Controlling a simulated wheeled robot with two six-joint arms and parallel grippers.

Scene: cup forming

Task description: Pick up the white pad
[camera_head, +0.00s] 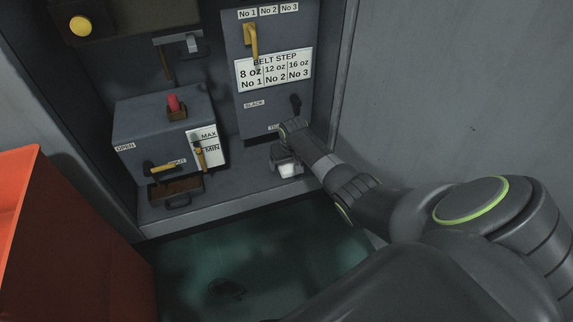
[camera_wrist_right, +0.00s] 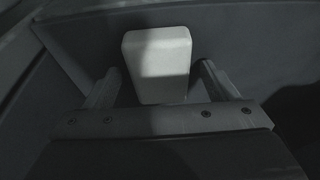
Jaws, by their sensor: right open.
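The white pad (camera_wrist_right: 157,62) is a pale block with rounded corners, standing in the middle of the right wrist view. My right gripper (camera_wrist_right: 160,85) is open, with one finger on each side of the pad and a visible gap at both sides. In the head view the right gripper (camera_head: 287,165) is low at the panel's right side, below the belt step box. The white pad (camera_head: 289,170) shows there as a small bright patch by the fingers. The pad's lower part is hidden behind the gripper body in the wrist view. My left gripper is not in view.
The belt step box (camera_head: 268,105) with its yellow lever stands just above my right gripper. A grey box (camera_head: 140,125) with a red knob and yellow handles is to the left. An orange bin (camera_head: 75,250) fills the lower left. A grey wall (camera_head: 460,90) bounds the right.

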